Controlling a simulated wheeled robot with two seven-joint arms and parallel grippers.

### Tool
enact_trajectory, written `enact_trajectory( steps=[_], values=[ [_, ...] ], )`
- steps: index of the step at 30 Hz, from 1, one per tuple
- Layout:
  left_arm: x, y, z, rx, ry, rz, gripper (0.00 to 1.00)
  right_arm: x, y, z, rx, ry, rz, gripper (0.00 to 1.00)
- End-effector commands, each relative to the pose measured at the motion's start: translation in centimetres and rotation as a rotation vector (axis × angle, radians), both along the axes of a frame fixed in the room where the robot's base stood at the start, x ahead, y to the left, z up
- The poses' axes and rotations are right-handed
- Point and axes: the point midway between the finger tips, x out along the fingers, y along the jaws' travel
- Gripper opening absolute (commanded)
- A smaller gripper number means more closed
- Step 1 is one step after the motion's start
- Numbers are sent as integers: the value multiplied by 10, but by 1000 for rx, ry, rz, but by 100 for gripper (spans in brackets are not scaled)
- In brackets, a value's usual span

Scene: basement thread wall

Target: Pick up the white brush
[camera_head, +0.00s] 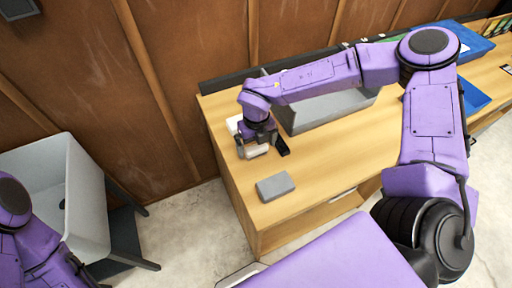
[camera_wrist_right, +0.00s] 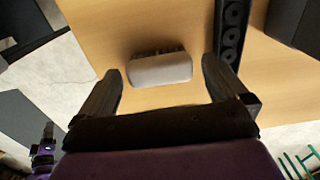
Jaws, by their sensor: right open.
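The white brush (camera_wrist_right: 160,70) lies on the wooden tabletop in the right wrist view, a pale rounded block with dark bristles along its far side. It also shows as a whitish piece under my right gripper in the head view (camera_head: 256,151). My right gripper (camera_head: 262,144) is open over the table's left end. In the wrist view its two fingers (camera_wrist_right: 160,72) stand apart at the left and right of the brush, with a gap on each side. Nothing is held. My left arm shows only in part at the lower left of the head view, and its gripper is out of sight.
A grey block (camera_head: 275,186) lies on the wooden table (camera_head: 318,166) near its front edge. A grey open bin (camera_head: 325,110) stands behind and right of my gripper. A black strip with round holes (camera_wrist_right: 232,35) lies near the right finger.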

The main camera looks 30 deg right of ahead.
Motion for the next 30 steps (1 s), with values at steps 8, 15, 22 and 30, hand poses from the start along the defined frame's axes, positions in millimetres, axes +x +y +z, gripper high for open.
enact_trajectory(
  steps=[8, 15, 22, 30],
  values=[
    [0, 0, 6, 0, 0, 0, 34, 1, 1, -26, 0, -1, 3, 100],
    [0, 0, 5, 0, 0, 0, 34, 1, 1, -26, 0, -1, 3, 61],
    [0, 0, 5, 0, 0, 0, 34, 1, 1, -26, 0, -1, 3, 54],
    [0, 0, 4, 0, 0, 0, 34, 2, 1, -9, 1, -4, 2, 53]
  ],
)
